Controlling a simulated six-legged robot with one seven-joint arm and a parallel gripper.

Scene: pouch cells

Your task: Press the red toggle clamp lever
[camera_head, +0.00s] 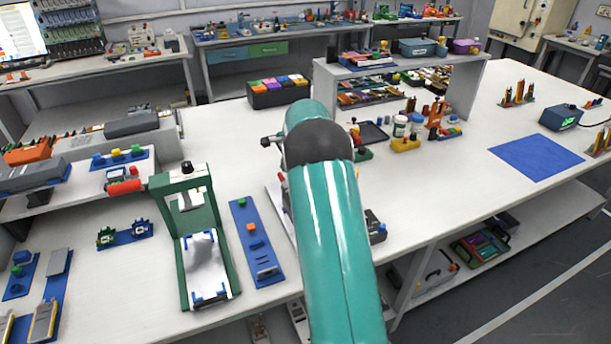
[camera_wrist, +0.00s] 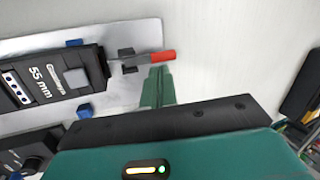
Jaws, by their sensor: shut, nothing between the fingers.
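In the wrist view, the red toggle clamp lever (camera_wrist: 160,57) points to the right from a dark clamp on a metal plate (camera_wrist: 140,35). A black block marked "55 mm" (camera_wrist: 50,82) lies left of the clamp on the same plate. My gripper (camera_wrist: 158,73) is shut and empty. Its green fingertips are just below the red lever in the picture; I cannot tell whether they touch it. In the head view, my green arm hides the gripper and the lever.
In the head view, a green frame fixture (camera_head: 160,220) and a blue plate with small blocks (camera_head: 238,215) stand left of my arm. Several bottles and a black tray (camera_head: 372,132) stand beyond it.

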